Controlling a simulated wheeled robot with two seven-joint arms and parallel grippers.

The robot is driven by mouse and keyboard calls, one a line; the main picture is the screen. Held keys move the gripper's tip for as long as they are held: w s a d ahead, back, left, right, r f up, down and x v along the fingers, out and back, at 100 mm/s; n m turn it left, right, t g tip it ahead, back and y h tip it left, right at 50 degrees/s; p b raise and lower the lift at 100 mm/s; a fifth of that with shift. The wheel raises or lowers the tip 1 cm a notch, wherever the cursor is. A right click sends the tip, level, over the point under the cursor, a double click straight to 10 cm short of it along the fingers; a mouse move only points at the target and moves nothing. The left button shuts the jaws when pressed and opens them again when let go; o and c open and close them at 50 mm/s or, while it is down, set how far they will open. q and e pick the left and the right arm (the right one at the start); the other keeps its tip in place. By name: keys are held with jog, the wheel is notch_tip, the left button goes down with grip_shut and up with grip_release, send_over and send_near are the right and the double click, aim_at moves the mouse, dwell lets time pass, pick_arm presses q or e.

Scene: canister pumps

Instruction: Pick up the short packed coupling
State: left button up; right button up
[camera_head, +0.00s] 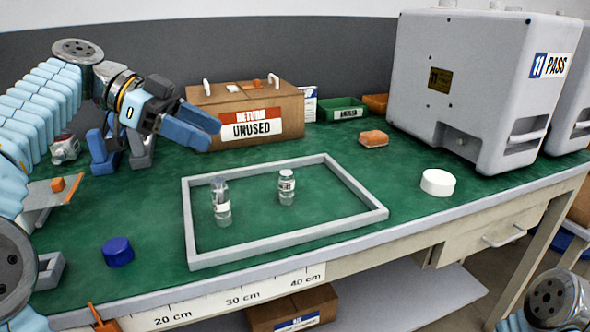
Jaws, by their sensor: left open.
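Two small clear cylinders with whitish bands stand upright inside a grey rectangular frame on the green bench mat. The left one (221,202) looks taller and has a darker top. The right one (286,187) is shorter and fits the short packed coupling, though its contents are too small to make out. My left gripper (208,134) is open and empty, with blue fingers pointing right. It is in front of the cardboard box, above and behind the two cylinders. My right gripper is out of view; only part of my right arm shows at bottom right.
The grey frame (286,254) has a low raised rim. A cardboard "UNUSED" box (285,105) stands behind it. A blue cap (118,252) lies left, a white cap (437,182) right, and an orange-topped block (373,139) behind. A large grey machine (470,60) fills the right back.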

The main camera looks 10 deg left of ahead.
pick_arm(q)
jog(key=b, duration=0.1)
send_near(286, 172)
jog(key=x, duration=0.2)
jog(key=shift+s+d, duration=0.1)
jog(key=shift+d, duration=0.25)
jog(key=x, duration=0.5)
jog(key=shift+f, duration=0.25)
jog(key=shift+c, duration=0.2)
grip_shut()
jog(key=shift+r, duration=0.1)
